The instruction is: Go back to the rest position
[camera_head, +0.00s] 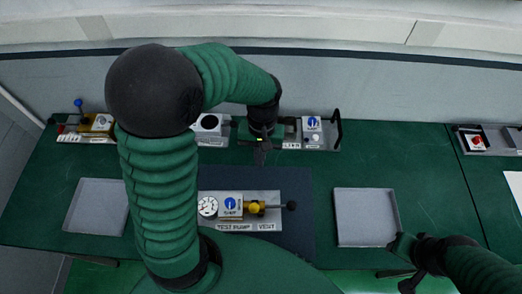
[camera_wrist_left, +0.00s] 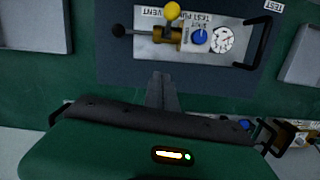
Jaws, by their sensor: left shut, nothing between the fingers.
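My left arm arches up from the bottom of the head view, and its left gripper (camera_head: 260,157) hangs over the green bench (camera_head: 420,160), behind the test pump panel (camera_head: 268,226). In the left wrist view the left gripper (camera_wrist_left: 160,78) has its fingers together with nothing between them. The panel also shows in the wrist view (camera_wrist_left: 150,48), apart from the fingers. My right gripper (camera_head: 402,262) is at the bottom right of the head view, near the bench's front edge; its fingers are not clear.
A grey tray (camera_head: 365,217) lies right of the dark mat (camera_head: 300,183), and another tray (camera_head: 97,206) lies left. Panels with knobs and handles line the back, including one with a blue knob (camera_head: 312,124). My left arm hides part of the bench.

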